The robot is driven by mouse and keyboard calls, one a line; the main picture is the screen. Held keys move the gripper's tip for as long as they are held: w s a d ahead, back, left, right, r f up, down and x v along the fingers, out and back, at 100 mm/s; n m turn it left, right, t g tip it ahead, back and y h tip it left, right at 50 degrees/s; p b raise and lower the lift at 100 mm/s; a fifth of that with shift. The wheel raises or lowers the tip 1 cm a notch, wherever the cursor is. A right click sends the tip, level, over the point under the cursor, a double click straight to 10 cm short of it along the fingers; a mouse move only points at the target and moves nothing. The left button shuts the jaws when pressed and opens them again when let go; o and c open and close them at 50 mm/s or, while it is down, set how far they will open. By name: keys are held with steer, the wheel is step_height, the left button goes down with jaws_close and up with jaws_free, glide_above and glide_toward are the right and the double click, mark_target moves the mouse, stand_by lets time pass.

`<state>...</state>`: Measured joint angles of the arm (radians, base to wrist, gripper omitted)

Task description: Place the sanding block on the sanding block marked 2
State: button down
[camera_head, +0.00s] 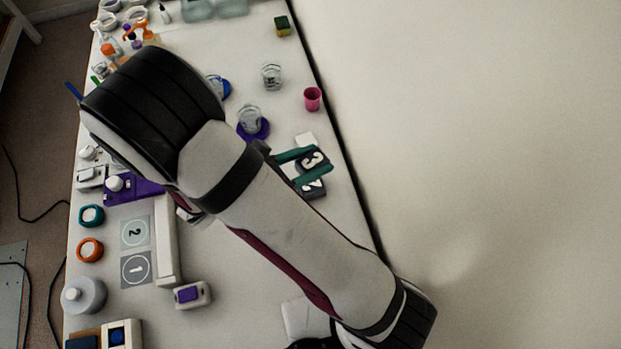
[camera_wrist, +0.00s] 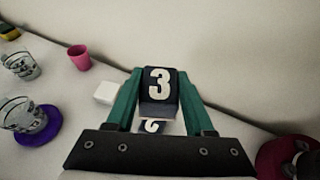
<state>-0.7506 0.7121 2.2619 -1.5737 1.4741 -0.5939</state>
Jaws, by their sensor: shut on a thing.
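My gripper (camera_head: 322,162) has teal fingers, and they are shut on a dark sanding block marked 3 (camera_head: 313,157). In the wrist view the block marked 3 (camera_wrist: 160,88) sits between the fingertips (camera_wrist: 160,74), its white digit facing the camera. The sanding block marked 2 (camera_head: 313,188) is partly hidden by the held block and a finger. In the wrist view the block marked 2 (camera_wrist: 152,127) shows just below the held block, only part of its digit visible. I cannot tell whether the two blocks touch.
A small white block (camera_wrist: 106,92) lies beside the left finger. A clear cup (camera_head: 250,119) stands on a purple coaster (camera_head: 262,131), with a pink cup (camera_head: 312,98) farther off. Numbered grey mats (camera_head: 125,283) lie left of my arm. The table's edge runs close on the right.

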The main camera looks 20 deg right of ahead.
mark_target(311, 185)
step_height(311, 185, down, 7)
steer(key=shift+f, duration=0.1)
steer(key=shift+f, duration=0.1)
steer(key=shift+c, duration=1.4)
jaws_free()
